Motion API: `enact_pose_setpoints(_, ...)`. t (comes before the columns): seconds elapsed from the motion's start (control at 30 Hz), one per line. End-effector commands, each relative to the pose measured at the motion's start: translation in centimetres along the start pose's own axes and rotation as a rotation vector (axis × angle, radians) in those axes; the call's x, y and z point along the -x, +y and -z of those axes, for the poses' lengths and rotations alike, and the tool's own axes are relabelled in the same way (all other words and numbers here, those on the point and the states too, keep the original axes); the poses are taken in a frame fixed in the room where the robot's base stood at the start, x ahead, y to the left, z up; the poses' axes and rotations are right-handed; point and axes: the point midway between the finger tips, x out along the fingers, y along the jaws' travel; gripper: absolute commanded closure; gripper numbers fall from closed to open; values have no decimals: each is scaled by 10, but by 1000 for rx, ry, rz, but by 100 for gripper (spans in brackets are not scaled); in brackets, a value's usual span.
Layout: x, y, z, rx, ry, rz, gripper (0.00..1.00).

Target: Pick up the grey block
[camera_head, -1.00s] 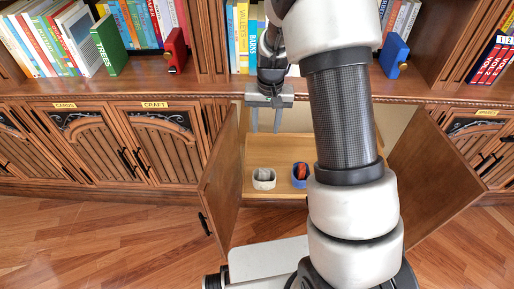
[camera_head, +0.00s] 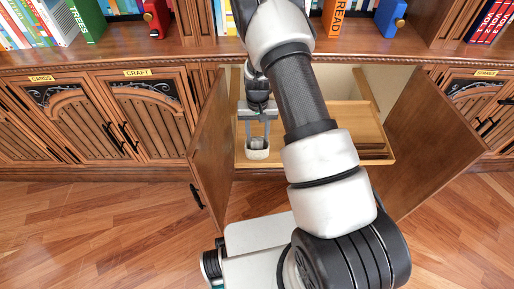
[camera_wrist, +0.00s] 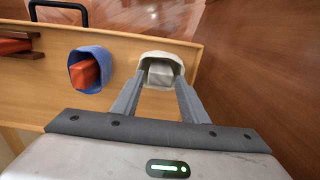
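The grey block (camera_wrist: 160,75) sits inside a cream-white cup (camera_wrist: 166,56) near the front edge of the cabinet shelf. In the head view the block (camera_head: 258,142) shows in the cup (camera_head: 257,154), partly covered by my fingers. My gripper (camera_wrist: 160,80) is open and low over the cup. Its two fingers reach down on either side of the block, one left and one right. The fingertips are close to the block; I cannot tell whether they touch it.
A blue cup (camera_wrist: 76,78) with a red block (camera_wrist: 86,73) stands beside the white cup. A wooden tray-like piece with a red item (camera_wrist: 14,46) lies farther along the shelf (camera_wrist: 120,105). The open left door (camera_head: 212,140) and right door (camera_head: 432,135) flank the opening.

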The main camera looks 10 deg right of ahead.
Motion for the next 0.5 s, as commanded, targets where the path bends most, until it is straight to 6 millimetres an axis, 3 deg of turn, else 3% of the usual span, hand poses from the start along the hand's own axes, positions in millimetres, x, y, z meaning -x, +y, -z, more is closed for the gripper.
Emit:
enact_pose_setpoints(0.17,-9,0,1,0,0,0,60)
enact_pose_setpoints(0.5,-54,-2,7,0,-1,0,60)
